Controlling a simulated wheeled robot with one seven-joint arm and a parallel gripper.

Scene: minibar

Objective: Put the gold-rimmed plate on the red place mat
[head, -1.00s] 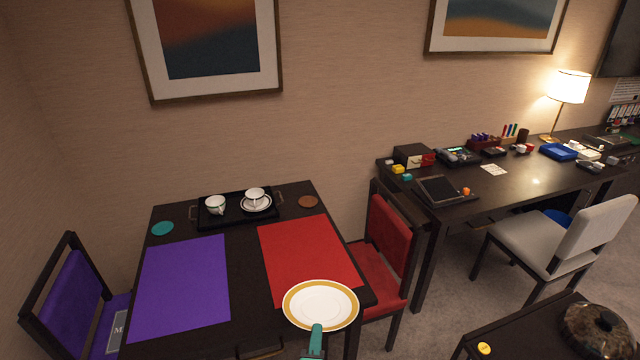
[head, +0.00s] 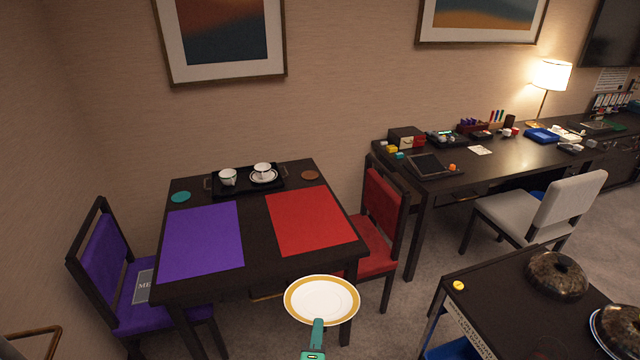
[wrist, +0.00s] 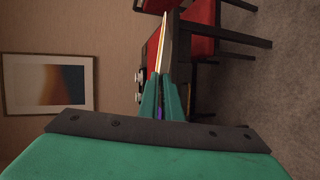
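The gold-rimmed plate (head: 322,300) is white with a gold band. My green gripper (head: 316,328) is shut on its near rim and holds it about level in front of the table. In the wrist view the plate (wrist: 163,42) shows edge-on between the two fingers (wrist: 163,90). The red place mat (head: 310,220) lies flat and empty on the right half of the dark table (head: 262,272). The plate is nearer to me than the mat and appears apart from it.
A purple mat (head: 202,240) lies to the left. A black tray (head: 246,184) with two cups stands at the back, between a teal coaster (head: 181,197) and a brown one (head: 310,175). A red chair (head: 381,225) stands at the table's right. A dark cart (head: 500,300) is at lower right.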

